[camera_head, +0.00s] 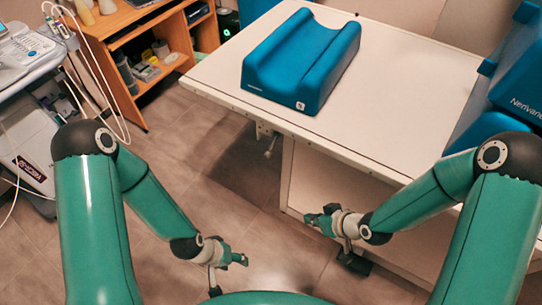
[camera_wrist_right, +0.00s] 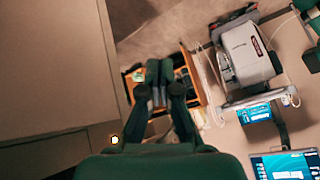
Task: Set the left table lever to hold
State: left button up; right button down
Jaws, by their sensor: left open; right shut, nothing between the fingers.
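The table (camera_head: 400,100) has a pale top. Below its left front edge hangs a small metal bracket with a short lever (camera_head: 270,147) that ends in a pale tip. The lever slants downward; its setting and any markings are too small to read. My left gripper (camera_head: 242,259) is open and empty, low over the floor, in front of the lever and apart from it. My right gripper (camera_head: 312,220) is shut and empty beside the table's front side, below and to the right of the lever. Its closed fingers (camera_wrist_right: 160,70) also show in the right wrist view, touching nothing.
A blue grooved cushion (camera_head: 300,60) lies on the table, and more blue padding (camera_head: 505,90) stands at the right. A wooden shelf (camera_head: 135,60) and an ultrasound machine (camera_head: 30,60) stand at the left. The floor (camera_head: 200,160) between them and the table is clear.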

pick_arm(q)
notch_tip(320, 180, down, 11)
jog(key=b, duration=0.9)
pick_arm(e)
jog(key=w+a+r+n+t+y, duration=0.2)
jog(key=w+a+r+n, duration=0.1)
jog(key=r, duration=0.5)
jog(key=w+a+r+n+t+y, duration=0.2)
jog(key=w+a+r+n, duration=0.2)
jog(key=r+n, duration=0.3)
jog(key=shift+w+r+y, duration=0.3)
jog(key=shift+w+r, duration=0.15)
pick_arm(q)
jog(key=shift+r, duration=0.1)
pick_arm(e)
jog(key=b, duration=0.1)
send_over(270, 154)
jog(key=s+a, duration=0.2)
jog(key=s, duration=0.1)
notch_tip(270, 154, down, 4)
jog(key=shift+w+d+f, duration=0.25)
jog(key=shift+d+f, duration=0.15)
jog(key=shift+f, duration=0.1)
jog(key=shift+w+d+f, duration=0.2)
jog(key=shift+d+f, duration=0.2)
jog(key=shift+f, duration=0.1)
jog(key=shift+w+d+f, duration=0.25)
jog(key=shift+f, duration=0.3)
pick_arm(q)
jog(key=shift+f, duration=0.55)
